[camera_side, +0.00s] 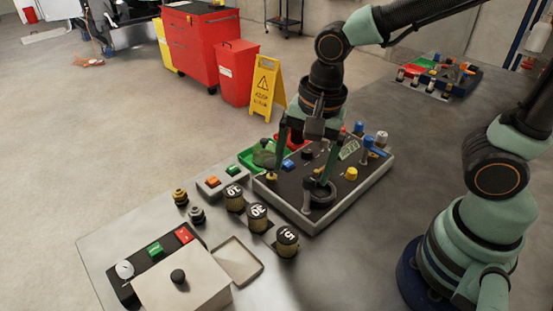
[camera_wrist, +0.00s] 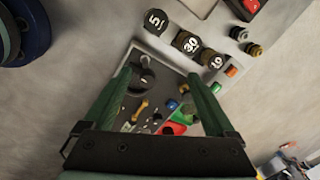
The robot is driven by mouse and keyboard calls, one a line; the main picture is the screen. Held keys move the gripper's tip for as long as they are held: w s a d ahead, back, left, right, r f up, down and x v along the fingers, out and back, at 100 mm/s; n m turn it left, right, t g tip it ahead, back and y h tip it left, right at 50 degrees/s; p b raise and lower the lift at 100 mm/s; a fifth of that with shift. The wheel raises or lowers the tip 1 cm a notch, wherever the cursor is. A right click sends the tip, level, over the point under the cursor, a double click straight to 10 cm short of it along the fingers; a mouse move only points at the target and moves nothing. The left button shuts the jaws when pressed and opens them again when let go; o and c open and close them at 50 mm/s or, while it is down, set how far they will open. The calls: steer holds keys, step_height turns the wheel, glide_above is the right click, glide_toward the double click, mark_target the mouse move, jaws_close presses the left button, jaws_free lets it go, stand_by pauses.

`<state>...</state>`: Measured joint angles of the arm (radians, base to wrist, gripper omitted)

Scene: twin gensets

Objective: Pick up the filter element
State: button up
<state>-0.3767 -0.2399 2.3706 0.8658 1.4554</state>
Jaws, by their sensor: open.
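The wrist view shows the 5 (camera_wrist: 156,21), the 30 (camera_wrist: 187,42) and the 10 (camera_wrist: 212,60) beyond the fingertips.

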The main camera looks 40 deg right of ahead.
mark_target(287, 234)
steer(key=a+f+m, duration=0.1)
steer(key=s+a+f+m+g, duration=0.1)
steer(key=m, duration=0.1)
steer(key=s+a+f+m, duration=0.1)
steer(key=a+f+m, duration=0.1)
steer(key=shift+s+a+f+h, duration=0.1)
steer(key=shift+h, duration=0.2)
step_height(287, 234, down, 6)
steer(key=shift+f, duration=0.15)
steer(key=shift+w+a+f, duration=0.1)
steer(key=shift+f, duration=0.85)
steer(key=shift+w+a+f, duration=0.15)
steer(key=shift+f, duration=0.8)
steer(key=shift+w+a+f, duration=0.1)
steer(key=shift+f, duration=0.85)
steer(key=shift+c, duration=0.3)
jaws_close()
steer(key=shift+r, duration=0.15)
